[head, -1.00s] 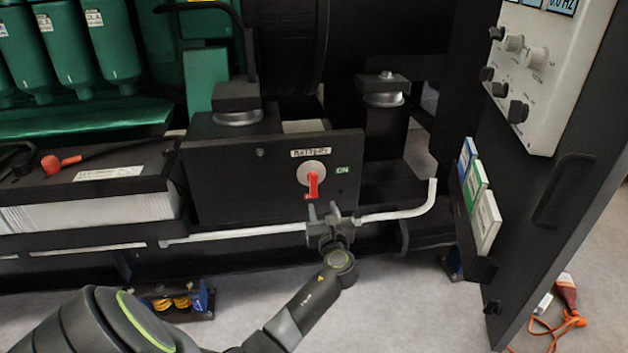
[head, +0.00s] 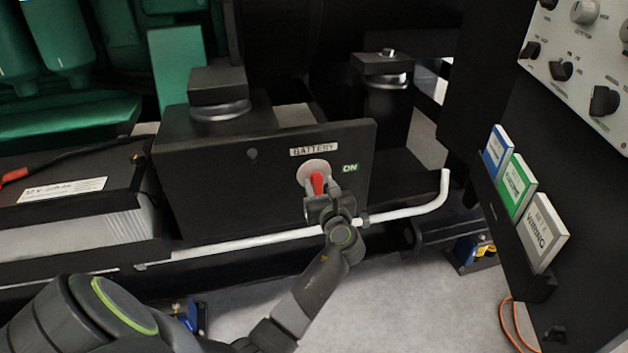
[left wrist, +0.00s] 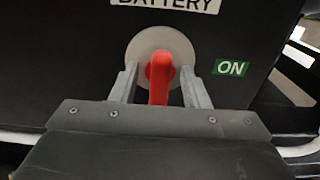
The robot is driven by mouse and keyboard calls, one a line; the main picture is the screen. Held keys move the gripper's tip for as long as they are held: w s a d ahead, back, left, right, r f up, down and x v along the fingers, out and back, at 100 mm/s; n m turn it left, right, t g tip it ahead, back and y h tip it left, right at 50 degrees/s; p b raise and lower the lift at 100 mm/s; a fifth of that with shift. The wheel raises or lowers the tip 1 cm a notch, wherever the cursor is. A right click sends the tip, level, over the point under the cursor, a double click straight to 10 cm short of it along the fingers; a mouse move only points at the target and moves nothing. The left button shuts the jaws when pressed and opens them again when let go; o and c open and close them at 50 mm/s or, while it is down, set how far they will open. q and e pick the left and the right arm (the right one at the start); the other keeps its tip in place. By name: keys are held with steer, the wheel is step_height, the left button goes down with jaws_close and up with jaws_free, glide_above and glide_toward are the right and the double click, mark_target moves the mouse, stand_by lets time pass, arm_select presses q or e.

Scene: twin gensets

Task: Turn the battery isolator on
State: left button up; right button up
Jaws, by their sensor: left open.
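The battery isolator is a red handle (head: 318,183) on a round grey plate (head: 309,168), mounted on a black box front (head: 220,185) under a BATTERY label (head: 314,149). A green ON label (head: 350,168) is to the right of the plate. In the left wrist view the red handle (left wrist: 160,82) points straight down, not toward the ON label (left wrist: 231,68). My left gripper (head: 320,188) is open, with one finger on each side of the handle; in the left wrist view the fingers (left wrist: 159,85) show small gaps beside it. The label below the handle is hidden by my gripper. My right gripper is not in view.
A pale pipe (head: 250,240) runs along the box's lower edge, close by my left wrist, and bends up at right. A battery (head: 80,215) stands at left. A black panel door with a rack of booklets (head: 517,186) is at right.

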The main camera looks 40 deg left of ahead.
arm_select(q)
steer(key=shift+w+a, duration=0.1)
steer(key=shift+w, duration=0.05)
steer(key=shift+c, duration=0.4)
jaws_close()
